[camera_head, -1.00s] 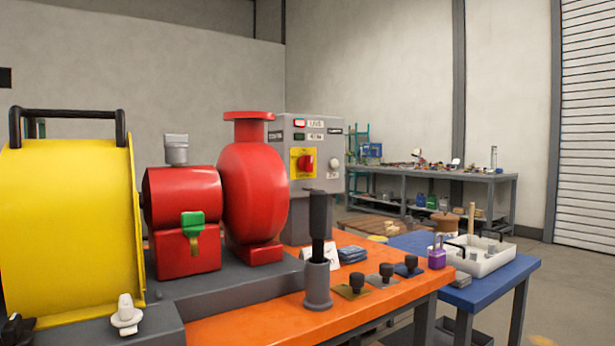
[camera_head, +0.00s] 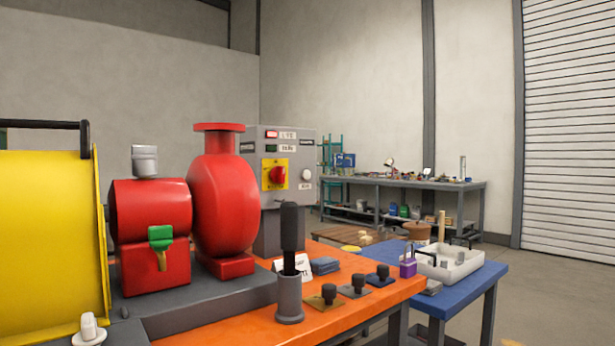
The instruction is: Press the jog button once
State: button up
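The jog button is most likely the round white button (camera_head: 306,174) on the right side of the grey control panel (camera_head: 320,147). The small label under it is too blurred to read for certain. A red rotary switch (camera_head: 277,175) on a yellow plate sits left of it, with a red and a green indicator above. Nothing covers the button in this view. My gripper is not in view, so its distance to the button cannot be told.
The red pump (camera_head: 224,205) and yellow guard (camera_head: 50,235) stand left of the panel. On the orange bench (camera_head: 345,262), a dark-handled tool (camera_head: 291,240) stands in a grey holder. A blue table (camera_head: 465,290) carries a white tray (camera_head: 450,268). Floor at right is clear.

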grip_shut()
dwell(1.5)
